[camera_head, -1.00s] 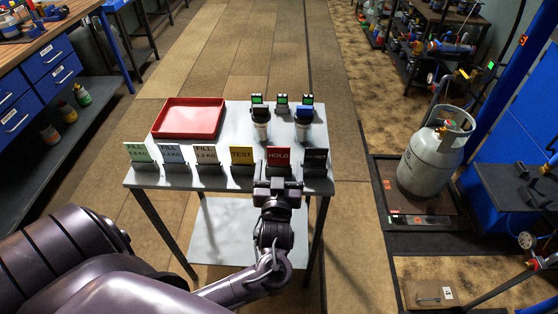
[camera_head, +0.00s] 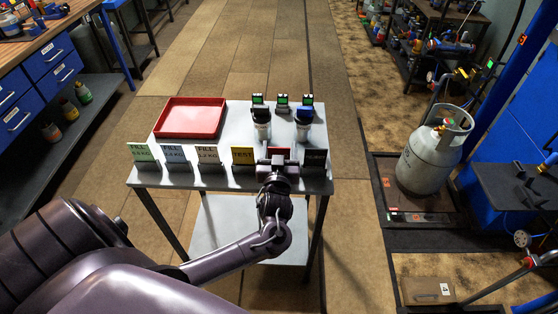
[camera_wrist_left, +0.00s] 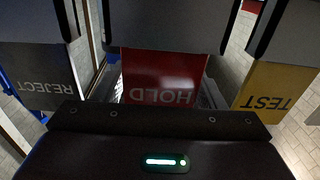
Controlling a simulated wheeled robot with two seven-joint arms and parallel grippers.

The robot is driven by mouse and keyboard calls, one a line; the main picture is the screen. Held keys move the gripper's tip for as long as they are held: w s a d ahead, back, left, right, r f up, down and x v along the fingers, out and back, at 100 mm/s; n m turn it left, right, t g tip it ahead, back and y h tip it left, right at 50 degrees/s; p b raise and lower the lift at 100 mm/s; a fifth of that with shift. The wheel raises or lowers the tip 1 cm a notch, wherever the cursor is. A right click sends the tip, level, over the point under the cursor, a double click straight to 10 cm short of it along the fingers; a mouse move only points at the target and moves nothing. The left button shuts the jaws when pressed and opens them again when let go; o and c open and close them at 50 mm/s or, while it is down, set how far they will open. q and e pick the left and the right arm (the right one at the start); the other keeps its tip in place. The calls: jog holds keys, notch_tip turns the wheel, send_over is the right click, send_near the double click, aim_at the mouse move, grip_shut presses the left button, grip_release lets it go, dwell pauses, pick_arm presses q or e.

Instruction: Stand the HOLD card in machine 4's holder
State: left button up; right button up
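The red HOLD card (camera_head: 281,152) stands in its stand in the front row on the small grey table. It also shows upside down in the middle of the left wrist view (camera_wrist_left: 165,76). My left gripper (camera_head: 278,157) is at the card, with its fingertips to either side of it, and hides most of it in the head view. The fingers look open; contact with the card cannot be seen. My right gripper is not in view. A dark pronged fixture (camera_head: 533,192) sits on the bench at right; I cannot tell whether it is machine 4's holder.
The TEST card (camera_head: 243,156) and dark REJECT card (camera_head: 315,158) stand close on either side. Several FILL cards (camera_head: 174,153) stand further left. A gas cylinder (camera_head: 430,160) stands at right.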

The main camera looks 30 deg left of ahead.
pick_arm(q)
jog(key=c, duration=0.7)
jog(key=shift+r, duration=0.1)
